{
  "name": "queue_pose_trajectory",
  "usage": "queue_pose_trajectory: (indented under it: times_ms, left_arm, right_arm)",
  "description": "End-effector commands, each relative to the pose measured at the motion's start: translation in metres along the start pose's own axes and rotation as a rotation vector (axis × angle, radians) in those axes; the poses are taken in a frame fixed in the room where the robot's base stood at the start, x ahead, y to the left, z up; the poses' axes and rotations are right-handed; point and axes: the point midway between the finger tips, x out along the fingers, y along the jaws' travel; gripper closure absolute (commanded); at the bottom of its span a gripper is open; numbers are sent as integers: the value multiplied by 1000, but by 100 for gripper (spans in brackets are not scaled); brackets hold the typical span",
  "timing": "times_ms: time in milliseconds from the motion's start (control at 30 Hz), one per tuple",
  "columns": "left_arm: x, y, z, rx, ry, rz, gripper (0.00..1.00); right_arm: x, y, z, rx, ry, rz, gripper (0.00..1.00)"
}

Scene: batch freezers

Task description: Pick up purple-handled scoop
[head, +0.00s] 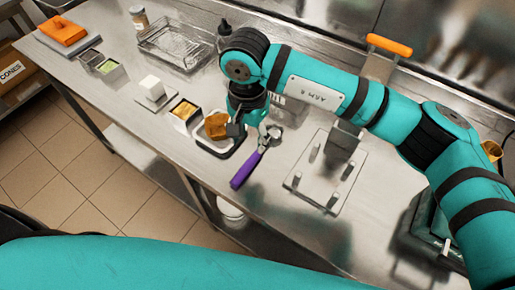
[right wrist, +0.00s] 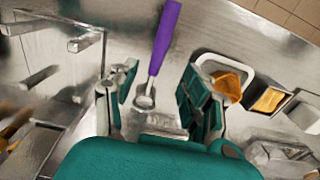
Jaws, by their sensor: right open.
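The purple-handled scoop (head: 246,169) lies on the steel counter, its purple handle toward the front edge and its metal head toward the back. My right gripper (head: 252,128) is above the counter by the scoop's metal end. In the right wrist view the scoop (right wrist: 165,40) shows between the two spread fingers of the right gripper (right wrist: 159,80), its metal head lowest in the picture. The fingers are open with nothing held; I cannot tell their exact height over the scoop. My left gripper is out of view.
A white-rimmed tray with an orange-brown item (head: 216,126) is close left of the scoop. A metal plate with upright posts (head: 326,185) is to the right. Small containers (head: 184,108), a white block (head: 152,88) and a wire basket (head: 178,42) stand farther left.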

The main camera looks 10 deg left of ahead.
Motion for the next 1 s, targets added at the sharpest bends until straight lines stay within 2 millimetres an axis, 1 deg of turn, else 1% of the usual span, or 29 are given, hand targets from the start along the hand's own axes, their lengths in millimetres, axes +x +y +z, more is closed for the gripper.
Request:
queue_pose_trajectory:
  times_ms: [33, 133, 200, 333, 467, 567, 633, 700, 800, 1000]
  left_arm:
    - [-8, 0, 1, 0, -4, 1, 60]
    - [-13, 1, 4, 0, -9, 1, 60]
    - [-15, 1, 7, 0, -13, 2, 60]
    - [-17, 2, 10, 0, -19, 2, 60]
    - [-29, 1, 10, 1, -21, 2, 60]
    - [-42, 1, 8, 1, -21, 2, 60]
    - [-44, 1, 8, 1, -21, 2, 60]
    - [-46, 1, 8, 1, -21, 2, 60]
    - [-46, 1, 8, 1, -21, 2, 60]
    - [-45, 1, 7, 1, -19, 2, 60]
  right_arm:
    - [8, 1, 1, 2, -4, 3, 52]
    - [24, 1, 0, 3, -4, 3, 52]
    - [32, 0, 0, 1, -2, 1, 52]
    - [41, 0, 0, 1, 0, 1, 52]
    - [51, 1, 3, 2, -4, 3, 52]
    - [65, 2, 6, 3, -5, 3, 52]
    - [77, 2, 6, 3, -3, 3, 52]
    - [85, 2, 5, 2, -2, 2, 52]
    - [92, 1, 5, 1, 0, 0, 52]
    - [93, 1, 4, 0, 1, 0, 52]
